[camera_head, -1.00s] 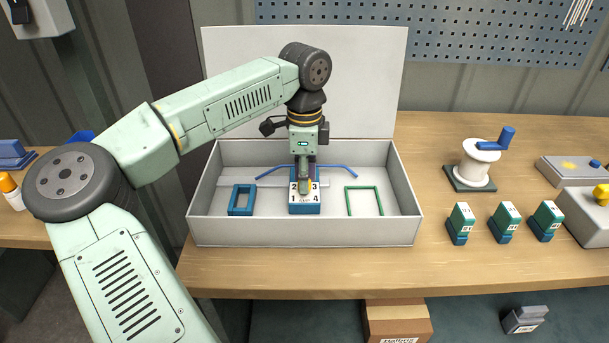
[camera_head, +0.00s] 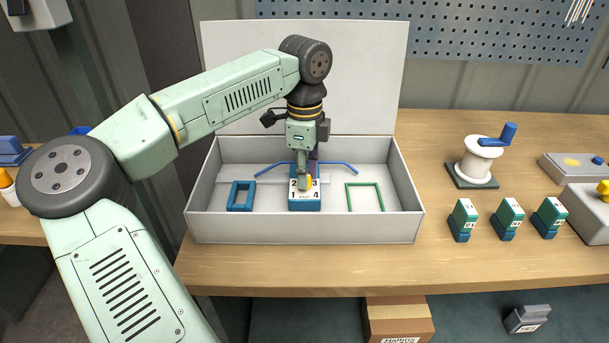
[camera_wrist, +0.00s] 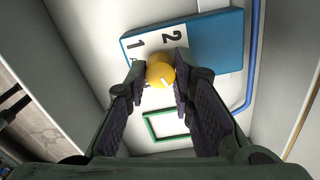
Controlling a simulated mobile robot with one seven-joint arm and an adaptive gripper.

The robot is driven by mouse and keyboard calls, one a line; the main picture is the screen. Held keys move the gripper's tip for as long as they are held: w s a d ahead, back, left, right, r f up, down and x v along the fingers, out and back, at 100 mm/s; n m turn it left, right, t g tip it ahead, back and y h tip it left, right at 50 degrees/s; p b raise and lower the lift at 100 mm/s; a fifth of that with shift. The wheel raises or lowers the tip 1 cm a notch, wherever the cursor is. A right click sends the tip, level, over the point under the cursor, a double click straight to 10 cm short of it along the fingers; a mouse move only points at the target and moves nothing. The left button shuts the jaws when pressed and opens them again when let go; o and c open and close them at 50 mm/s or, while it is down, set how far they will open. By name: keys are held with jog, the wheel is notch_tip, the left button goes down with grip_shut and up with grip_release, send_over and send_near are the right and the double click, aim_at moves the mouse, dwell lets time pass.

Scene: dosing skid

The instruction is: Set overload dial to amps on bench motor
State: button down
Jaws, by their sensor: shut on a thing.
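A blue block with a white numbered face (camera_head: 305,204), which I take to be the overload relay, lies in the white box. Its yellow dial (camera_head: 309,184) also shows in the wrist view (camera_wrist: 161,68), where the relay's blue side (camera_wrist: 217,45) is seen too. My gripper (camera_head: 304,181) points down at the dial. In the wrist view its fingers (camera_wrist: 161,76) are shut on the dial, one on each side. The numbers 1 and 2 show there; other marks are hidden by the fingers. A short white line on the dial points to the lower right in that view.
The white box (camera_head: 305,230) has low walls and a raised back panel. A blue frame (camera_head: 240,196), a green bracket (camera_head: 365,186) and a blue rod (camera_head: 340,165) are beside the relay. Several green-blue blocks and a white spool (camera_head: 476,160) stand to the right.

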jog(key=m+b, duration=0.2)
jog(key=m, duration=0.3)
jog(key=shift+m, duration=0.3)
jog(key=m+b, duration=0.1)
jog(key=m, duration=2.1)
jog(key=shift+m+p, duration=0.3)
jog(key=shift+p, duration=0.05)
jog(key=m, duration=0.6)
jog(key=shift+p, duration=0.3)
jog(key=m, duration=0.5)
jog(key=shift+m, duration=0.4)
jog(key=m, duration=0.5)
jog(key=shift+m+p, duration=0.35)
jog(key=shift+m, duration=0.05)
